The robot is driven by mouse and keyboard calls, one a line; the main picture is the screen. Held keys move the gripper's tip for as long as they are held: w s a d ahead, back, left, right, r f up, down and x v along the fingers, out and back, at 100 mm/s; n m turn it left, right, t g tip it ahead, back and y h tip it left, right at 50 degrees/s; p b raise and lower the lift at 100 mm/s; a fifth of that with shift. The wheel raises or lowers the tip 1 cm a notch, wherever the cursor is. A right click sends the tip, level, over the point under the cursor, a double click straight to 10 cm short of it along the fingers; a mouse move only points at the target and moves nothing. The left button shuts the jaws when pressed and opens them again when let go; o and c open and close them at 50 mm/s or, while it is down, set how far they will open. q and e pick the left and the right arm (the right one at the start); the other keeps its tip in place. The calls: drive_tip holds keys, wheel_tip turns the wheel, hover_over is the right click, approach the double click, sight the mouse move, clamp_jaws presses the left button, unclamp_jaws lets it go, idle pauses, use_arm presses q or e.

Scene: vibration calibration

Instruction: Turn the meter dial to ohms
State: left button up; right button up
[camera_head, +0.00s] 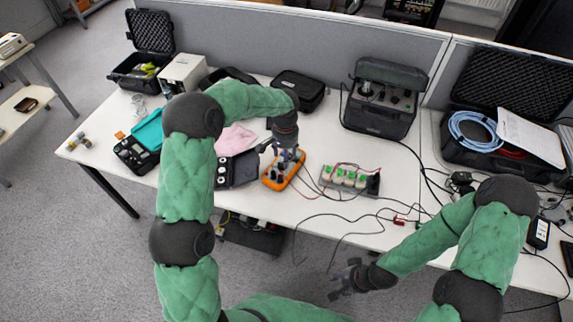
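The orange meter (272,182) lies on the white table near its front edge, a little left of the middle. My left gripper (282,155) points down over the meter's upper part, where the dial would be. The gripper hides the dial, so its setting cannot be read. I cannot tell whether the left fingers touch the dial or how far apart they are. My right gripper (341,280) is off the table's front edge, over the floor, with its fingers apart and nothing between them.
A board with green-topped terminals (350,179) and loose cables stands right of the meter. A black case (238,170) lies close on its left, by a pink cloth (235,139). A black calibrator box (383,100) and an open case (455,155) stand farther back.

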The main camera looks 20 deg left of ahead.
sight(285, 178)
use_arm(q)
wheel_tip(285, 178, down, 10)
drive_tip(key=shift+s+f+b, duration=0.15)
drive_tip(key=shift+f+b, duration=0.05)
drive_tip(key=shift+b, duration=0.95)
clamp_jaws()
unclamp_jaws()
drive_tip(key=shift+r, duration=0.1)
wheel_tip(285, 178, up, 12)
